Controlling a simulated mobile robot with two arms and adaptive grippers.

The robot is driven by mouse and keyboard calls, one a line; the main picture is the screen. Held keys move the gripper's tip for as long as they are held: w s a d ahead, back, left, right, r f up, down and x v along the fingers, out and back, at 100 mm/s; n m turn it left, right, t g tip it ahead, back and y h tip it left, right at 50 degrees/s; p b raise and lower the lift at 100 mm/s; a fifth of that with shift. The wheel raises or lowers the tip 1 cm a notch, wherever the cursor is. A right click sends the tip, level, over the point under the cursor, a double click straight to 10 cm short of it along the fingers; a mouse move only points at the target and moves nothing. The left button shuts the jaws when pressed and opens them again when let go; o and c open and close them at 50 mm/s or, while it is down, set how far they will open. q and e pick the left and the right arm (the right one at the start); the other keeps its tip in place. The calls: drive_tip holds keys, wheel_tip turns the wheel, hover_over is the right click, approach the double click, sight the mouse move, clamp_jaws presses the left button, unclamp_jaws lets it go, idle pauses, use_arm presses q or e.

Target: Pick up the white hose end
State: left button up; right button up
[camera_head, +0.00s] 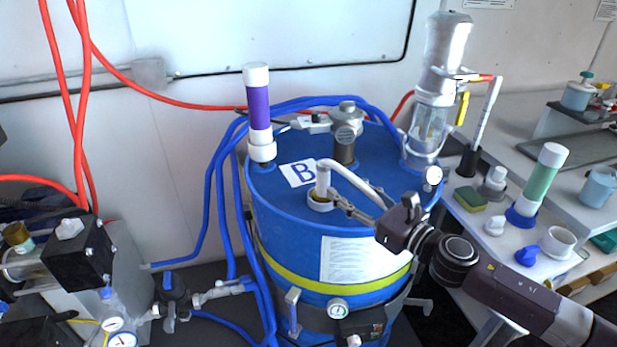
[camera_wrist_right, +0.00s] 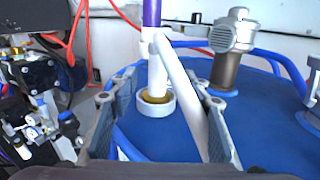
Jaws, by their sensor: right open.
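The white hose (camera_head: 323,180) has a bent end that stands upright in a ringed port (camera_head: 320,203) on top of the blue drum (camera_head: 290,215). From the bend the hose slopes down to the right, toward my right gripper (camera_head: 362,204). In the right wrist view the white hose (camera_wrist_right: 181,88) runs between the fingers of my right gripper (camera_wrist_right: 160,99), which are open on either side of it. I cannot tell whether either finger touches it. The lower hose is hidden behind the gripper in the head view. My left gripper is not in view.
A purple tube with white ends (camera_head: 259,110) and a grey metal fitting (camera_head: 345,135) stand on the drum. A clear-and-silver cylinder (camera_head: 432,105) rises at its right. Blue hoses (camera_head: 215,190) run down the drum's left side. A cluttered white bench (camera_head: 585,215) stands at right.

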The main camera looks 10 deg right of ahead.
sight(328, 175)
drive_tip(key=shift+p+x, duration=0.35)
drive_tip(key=shift+x, duration=0.8)
drive_tip(key=shift+w+a+r+p, duration=0.35)
drive_tip(key=shift+w+r+p, duration=0.1)
drive_tip(key=shift+w+p, duration=0.15)
drive_tip(key=p+x, duration=0.1)
drive_tip(key=x, duration=0.2)
drive_tip(key=shift+w+a, duration=0.25)
drive_tip(key=shift+w+a+p, duration=0.15)
drive_tip(key=shift+w+p, duration=0.1)
drive_tip(key=shift+p, duration=0.05)
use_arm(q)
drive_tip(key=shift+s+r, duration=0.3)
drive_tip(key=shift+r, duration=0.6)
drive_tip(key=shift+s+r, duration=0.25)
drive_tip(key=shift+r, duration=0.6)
use_arm(e)
clamp_jaws()
